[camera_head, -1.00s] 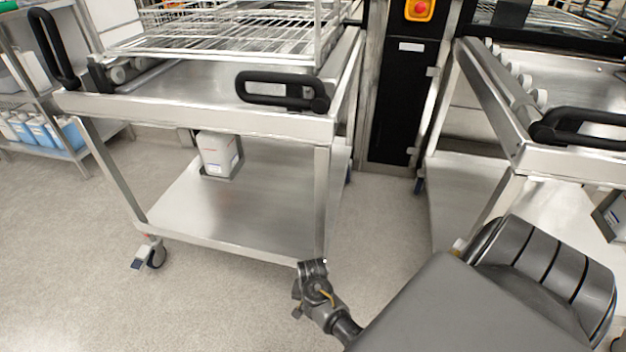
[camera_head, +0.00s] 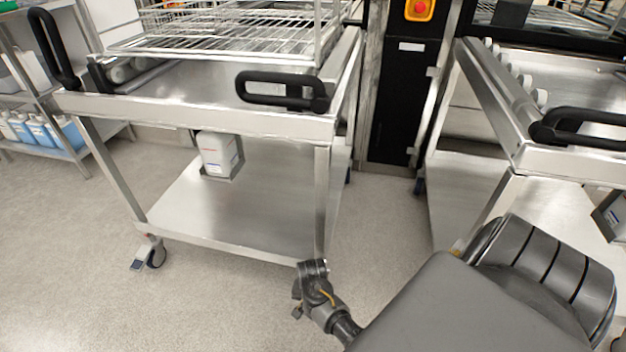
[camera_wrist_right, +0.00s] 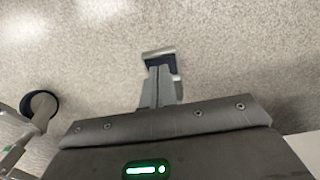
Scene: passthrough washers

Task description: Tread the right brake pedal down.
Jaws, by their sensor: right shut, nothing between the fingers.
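The steel trolley (camera_head: 225,195) stands at the left in the head view. Its front left caster has a small grey-blue brake pedal (camera_head: 138,264). The right front caster and the right brake pedal are hidden in the head view behind my right wrist at the trolley's right front corner. In the right wrist view a silver and dark blue piece, apparently the right brake pedal (camera_wrist_right: 158,53), lies just beyond the fingertips. My right gripper (camera_wrist_right: 160,72) is shut and empty, overlapping the pedal's near edge in the picture; contact cannot be told. My left gripper is out of view.
A dark round caster wheel (camera_wrist_right: 40,105) shows at the left of the right wrist view. A second trolley (camera_head: 590,160) stands at the right. A black column (camera_head: 398,90) stands between the trolleys. The speckled floor in front is clear.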

